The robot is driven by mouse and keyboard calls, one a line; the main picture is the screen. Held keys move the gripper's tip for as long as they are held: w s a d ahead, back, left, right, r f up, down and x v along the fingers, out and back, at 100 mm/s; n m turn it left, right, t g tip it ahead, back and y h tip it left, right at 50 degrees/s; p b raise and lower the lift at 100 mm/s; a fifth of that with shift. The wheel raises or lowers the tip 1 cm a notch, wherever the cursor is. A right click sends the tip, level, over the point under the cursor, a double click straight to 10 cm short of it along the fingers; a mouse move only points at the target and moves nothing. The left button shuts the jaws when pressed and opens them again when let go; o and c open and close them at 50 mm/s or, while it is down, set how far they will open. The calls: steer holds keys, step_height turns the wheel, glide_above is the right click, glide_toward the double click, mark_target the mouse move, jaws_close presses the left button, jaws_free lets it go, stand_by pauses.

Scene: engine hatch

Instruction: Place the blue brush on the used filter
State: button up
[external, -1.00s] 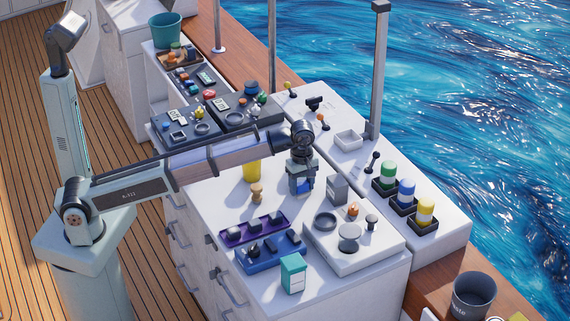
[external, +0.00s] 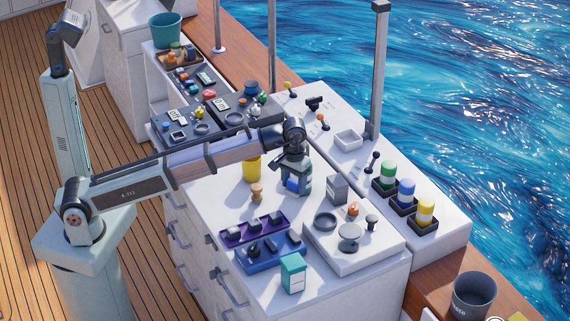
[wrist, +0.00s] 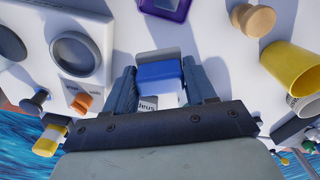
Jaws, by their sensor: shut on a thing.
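My gripper (external: 297,184) hangs over the white counter, pointing down. It is shut on a blue block-like thing, which I take to be the blue brush (wrist: 160,73); its blue side also shows between the fingers in the external view (external: 292,185). A white piece with dark, upside-down lettering (wrist: 148,103) shows right beside the blue body between the fingers. I cannot tell whether it belongs to the brush or lies below it. I cannot single out the used filter for sure. A grey box (external: 337,188) stands to the right of my gripper.
A yellow cup (external: 252,168) and a wooden knob (external: 256,193) stand left of my gripper. A purple tray (external: 228,236), a blue tray (external: 246,266) and a teal box (external: 293,273) are in front. A white raised plate (external: 383,247) with rings lies front right.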

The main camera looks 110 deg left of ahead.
steer(key=s+d+r+m, duration=0.15)
steer(key=d+m, duration=0.35)
steer(key=d, duration=0.9)
steer(key=s+d+m, duration=0.2)
steer(key=d+m, duration=0.4)
steer(key=d, duration=0.8)
steer(key=s+a+r+n, duration=0.1)
steer(key=a+r+n, duration=0.2)
steer(key=a+n, duration=1)
steer(key=a+r+n, duration=0.3)
steer(key=a, duration=2)
steer(key=s+a+r+n, duration=0.1)
steer(key=a+r+n, duration=0.2)
steer(key=a+n, duration=1)
steer(key=shift+w+a+f+m, duration=0.1)
steer(key=shift+a+f+m, duration=0.7)
steer(key=shift+f, duration=0.85)
steer(key=shift+a+f+m, duration=0.7)
steer(key=shift+f+m, duration=0.25)
steer(key=shift+f, duration=0.7)
steer(key=shift+w+a+f+m, duration=0.1)
steer(key=shift+a+f+m, duration=0.7)
steer(key=shift+f, duration=0.85)
steer(key=shift+f, duration=0.1)
